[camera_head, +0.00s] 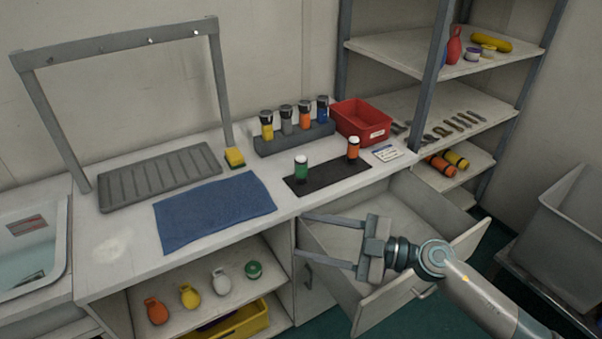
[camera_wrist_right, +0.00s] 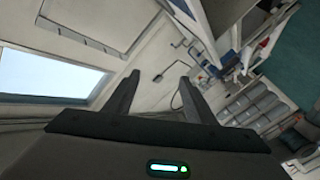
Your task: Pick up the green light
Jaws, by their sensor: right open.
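My left gripper is not in view.
A rack (camera_head: 294,141) with several coloured lights and a red bin (camera_head: 361,122) stand behind the mat. A blue towel (camera_head: 214,211) lies left of it. The open drawer (camera_head: 405,260) juts out in front. A metal frame (camera_head: 120,42) rises at the back left.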

